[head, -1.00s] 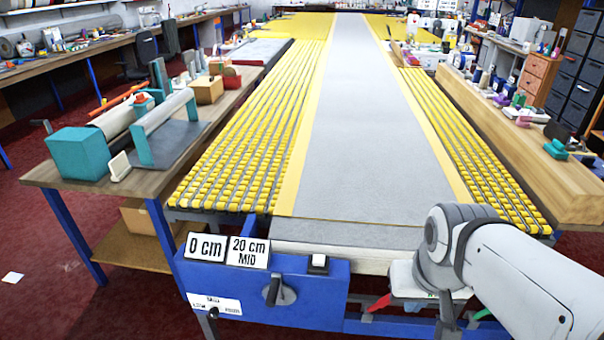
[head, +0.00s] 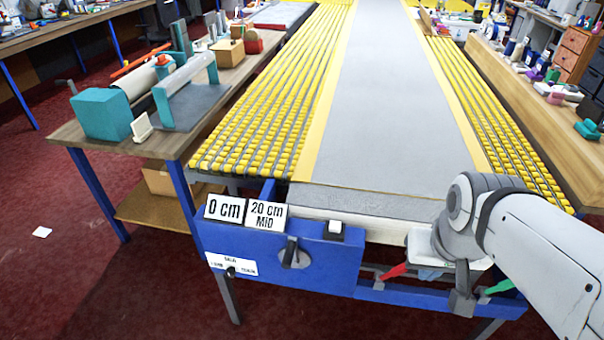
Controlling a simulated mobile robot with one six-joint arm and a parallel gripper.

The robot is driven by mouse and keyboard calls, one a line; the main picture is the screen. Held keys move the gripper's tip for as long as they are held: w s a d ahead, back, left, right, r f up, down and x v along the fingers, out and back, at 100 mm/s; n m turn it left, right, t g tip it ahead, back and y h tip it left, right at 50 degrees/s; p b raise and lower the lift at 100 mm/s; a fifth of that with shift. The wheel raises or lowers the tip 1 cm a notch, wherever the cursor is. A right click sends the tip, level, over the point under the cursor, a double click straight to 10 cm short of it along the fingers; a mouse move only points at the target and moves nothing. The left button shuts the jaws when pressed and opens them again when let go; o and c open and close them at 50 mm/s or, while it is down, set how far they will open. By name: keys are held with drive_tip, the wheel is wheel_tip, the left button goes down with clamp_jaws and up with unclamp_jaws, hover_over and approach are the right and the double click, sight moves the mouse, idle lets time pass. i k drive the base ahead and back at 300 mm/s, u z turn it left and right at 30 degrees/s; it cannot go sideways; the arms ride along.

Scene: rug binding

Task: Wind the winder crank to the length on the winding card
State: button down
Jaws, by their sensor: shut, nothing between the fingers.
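My gripper (head: 461,302) hangs down at the lower right, by the front rail of the blue-framed table, far from the crank. It looks shut and empty. Its fingertips are small and partly unclear.
A blue panel (head: 330,262) with a dark knob (head: 291,253) carries cards reading 0 cm (head: 224,208) and 20 cm MID (head: 266,215). A long grey runner (head: 390,110) covers the table. Red carpet is open at the front left.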

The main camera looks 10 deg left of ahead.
sight(289, 255)
drive_tip(key=z, duration=1.15)
drive_tip(key=k, duration=0.95)
drive_tip(key=u, duration=0.55)
drive_tip(key=i, duration=0.45)
drive_tip(key=u, duration=0.05)
